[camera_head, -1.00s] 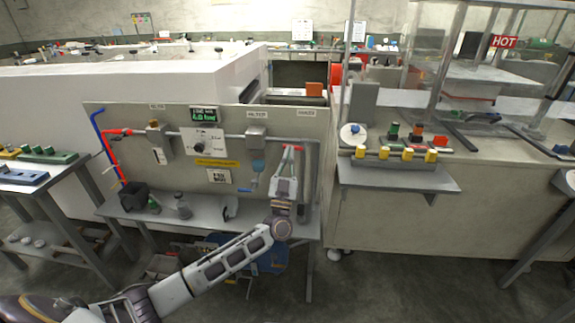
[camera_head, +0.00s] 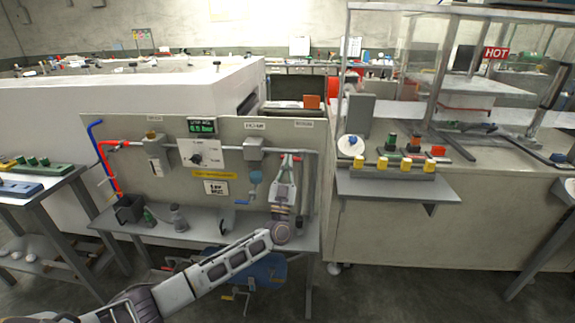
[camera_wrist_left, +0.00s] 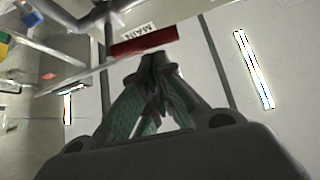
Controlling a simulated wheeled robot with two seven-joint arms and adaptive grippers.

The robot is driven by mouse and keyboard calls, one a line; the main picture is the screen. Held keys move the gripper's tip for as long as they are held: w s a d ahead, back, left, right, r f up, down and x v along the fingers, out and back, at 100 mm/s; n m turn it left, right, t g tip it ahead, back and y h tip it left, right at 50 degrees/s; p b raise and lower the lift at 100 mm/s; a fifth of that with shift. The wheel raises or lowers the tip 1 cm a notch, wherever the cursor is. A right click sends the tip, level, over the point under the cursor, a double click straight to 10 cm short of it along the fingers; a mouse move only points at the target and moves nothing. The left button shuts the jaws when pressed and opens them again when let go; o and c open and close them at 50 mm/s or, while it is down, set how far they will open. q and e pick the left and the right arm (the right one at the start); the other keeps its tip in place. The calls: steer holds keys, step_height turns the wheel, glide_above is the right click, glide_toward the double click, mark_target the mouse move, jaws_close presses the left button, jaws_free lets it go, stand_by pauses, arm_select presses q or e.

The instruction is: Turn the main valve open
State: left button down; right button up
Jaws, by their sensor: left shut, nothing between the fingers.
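The main valve's red handle (camera_wrist_left: 145,42) lies across the top of the left wrist view, just beyond my fingertips, beside a white label (camera_wrist_left: 138,32) reading MAIN. In the head view, only a small red part of the handle (camera_head: 297,158) shows at the right end of the pipe, behind my gripper. My left gripper (camera_head: 287,160) points up at it from below. In the left wrist view, its fingers (camera_wrist_left: 153,62) are shut with nothing between them. The tips are close to the handle's lower edge; I cannot tell whether they touch. My right gripper is not in view.
The panel (camera_head: 135,185) carries pipes, a dial box (camera_head: 205,150), a digital display (camera_head: 202,126) and a blue-handled filter (camera_head: 254,180). A shelf below holds a dark bin (camera_head: 129,210) and bottles (camera_head: 178,217). A counter (camera_head: 390,235) stands close on the right.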

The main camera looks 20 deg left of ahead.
arm_select(q)
steer(key=shift+w+f+n+y, duration=0.1)
steer(key=shift+n+y, duration=0.3)
steer(key=shift+n, duration=0.1)
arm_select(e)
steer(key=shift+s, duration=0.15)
arm_select(q)
steer(key=shift+w+a+f+n+g+y+b, duration=0.1)
steer(key=shift+f+n+g+y+b, duration=0.15)
steer(key=shift+n+y, duration=0.35)
steer(key=shift+w+f+n+g+y+b, duration=0.15)
steer(key=shift+f+n+y, duration=0.15)
steer(key=shift+n+y, duration=0.3)
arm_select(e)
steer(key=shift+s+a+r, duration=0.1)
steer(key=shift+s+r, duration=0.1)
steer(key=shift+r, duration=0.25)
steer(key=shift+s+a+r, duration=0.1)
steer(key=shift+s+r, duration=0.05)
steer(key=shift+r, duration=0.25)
arm_select(q)
steer(key=shift+s, duration=0.1)
